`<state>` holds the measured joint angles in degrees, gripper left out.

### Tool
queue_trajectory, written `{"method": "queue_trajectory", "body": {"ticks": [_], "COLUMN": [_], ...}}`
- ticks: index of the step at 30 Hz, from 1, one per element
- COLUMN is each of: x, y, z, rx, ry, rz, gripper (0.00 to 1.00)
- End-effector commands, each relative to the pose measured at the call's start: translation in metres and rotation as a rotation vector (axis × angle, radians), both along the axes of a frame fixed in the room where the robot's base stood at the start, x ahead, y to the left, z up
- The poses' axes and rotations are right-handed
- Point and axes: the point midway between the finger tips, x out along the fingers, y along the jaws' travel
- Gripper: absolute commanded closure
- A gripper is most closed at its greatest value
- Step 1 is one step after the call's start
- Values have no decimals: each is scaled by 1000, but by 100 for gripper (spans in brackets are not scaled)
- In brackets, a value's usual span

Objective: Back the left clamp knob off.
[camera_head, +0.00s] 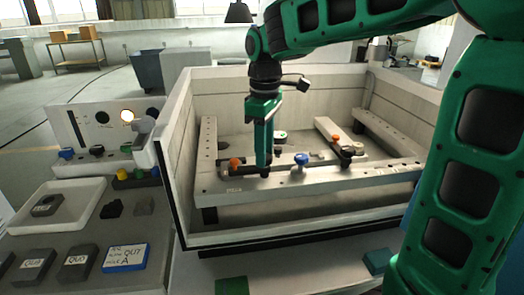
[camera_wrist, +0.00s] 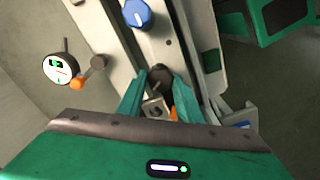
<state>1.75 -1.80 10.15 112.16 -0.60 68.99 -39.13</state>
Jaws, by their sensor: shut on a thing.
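My gripper (camera_head: 264,170) points straight down into the open tank, at the left part of the long pale bar. In the wrist view its two teal fingers (camera_wrist: 158,92) stand either side of a dark round knob (camera_wrist: 158,77), which I take as the left clamp knob, and they are shut on it. In the head view the gripper hides this knob. An orange clamp part (camera_head: 236,162) shows just left of the gripper; in the wrist view an orange piece (camera_wrist: 174,114) is partly hidden by the gripper body. How far the knob is turned cannot be told.
A blue knob (camera_head: 301,158) stands on the bar right of my gripper. A second clamp with an orange part (camera_head: 335,138) lies further right. A dial gauge (camera_wrist: 60,68) is close by. The tank's pale front wall (camera_head: 205,240) and left wall (camera_head: 172,150) bound the space.

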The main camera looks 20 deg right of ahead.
Motion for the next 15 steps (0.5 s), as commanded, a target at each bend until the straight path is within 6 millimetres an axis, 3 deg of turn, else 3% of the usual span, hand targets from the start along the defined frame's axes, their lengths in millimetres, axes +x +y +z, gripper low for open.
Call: {"method": "queue_trajectory", "body": {"ticks": [15], "x": [2], "y": [-1], "z": [1], "rx": [0], "ry": [-6], "rz": [386], "gripper": [90]}}
